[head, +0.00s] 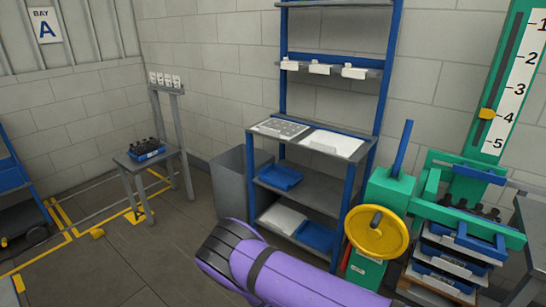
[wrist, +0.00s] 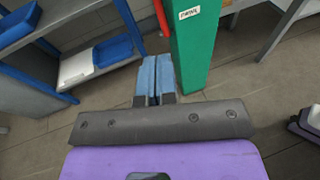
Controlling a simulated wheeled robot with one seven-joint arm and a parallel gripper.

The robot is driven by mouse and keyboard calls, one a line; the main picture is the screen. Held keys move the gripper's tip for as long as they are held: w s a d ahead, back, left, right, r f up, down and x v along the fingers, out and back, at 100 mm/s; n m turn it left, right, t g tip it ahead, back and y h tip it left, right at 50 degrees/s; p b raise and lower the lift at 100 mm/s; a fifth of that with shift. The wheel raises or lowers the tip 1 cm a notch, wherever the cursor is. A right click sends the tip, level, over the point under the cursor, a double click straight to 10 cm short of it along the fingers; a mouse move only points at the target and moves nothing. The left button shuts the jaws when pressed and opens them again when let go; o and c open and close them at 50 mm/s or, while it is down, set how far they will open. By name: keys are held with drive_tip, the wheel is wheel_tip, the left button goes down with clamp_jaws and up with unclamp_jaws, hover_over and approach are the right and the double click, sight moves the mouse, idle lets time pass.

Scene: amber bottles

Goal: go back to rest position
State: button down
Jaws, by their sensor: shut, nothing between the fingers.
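In the wrist view my gripper (wrist: 156,76) is shut. Its two blue fingers lie side by side with nothing between them. Beyond the fingers is the grey floor, with a green post to their right. In the head view my purple arm crosses the bottom middle, in front of the shelf; the fingers do not show there.
A blue-framed shelf (head: 310,184) holds trays, with a grey bin (head: 236,184) at its left. A green press with a yellow handwheel (head: 376,232) stands at right. A small table (head: 166,160) at left carries a blue crate (head: 150,155) of dark bottles. Floor (head: 150,255) at lower left is mostly clear.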

drive_tip(key=d+r+m+g+y, duration=0.1)
drive_tip(key=d+r+m+g, duration=0.25)
drive_tip(key=r, duration=0.75)
drive_tip(key=d+r+m+g+y, duration=0.15)
drive_tip(key=r+m, duration=0.35)
drive_tip(key=r, duration=0.6)
drive_tip(key=d+r+m+g, duration=0.3)
drive_tip(key=r+m+g, duration=0.1)
drive_tip(key=r, duration=0.7)
drive_tip(key=s+d+r+m+y, duration=0.3)
drive_tip(key=s+d+r, duration=0.1)
drive_tip(key=r, duration=0.5)
drive_tip(key=s+d+r+m+y, duration=0.25)
drive_tip(key=s+d+r, duration=0.2)
drive_tip(key=r, duration=0.35)
drive_tip(key=s+d+r+m+t+y, duration=0.1)
drive_tip(key=s+r, duration=0.3)
drive_tip(key=s, duration=0.4)
drive_tip(key=s+d+r+m+t+y, duration=0.1)
drive_tip(key=s+r+m+t+y, duration=0.1)
drive_tip(key=s, duration=0.6)
drive_tip(key=s+d+r+m+t+y, duration=0.1)
drive_tip(key=s+r+m, duration=0.3)
drive_tip(key=s+r, duration=0.2)
drive_tip(key=shift+s+r+t, duration=0.25)
drive_tip(key=shift+s+t, duration=0.05)
drive_tip(key=shift+s, duration=0.9)
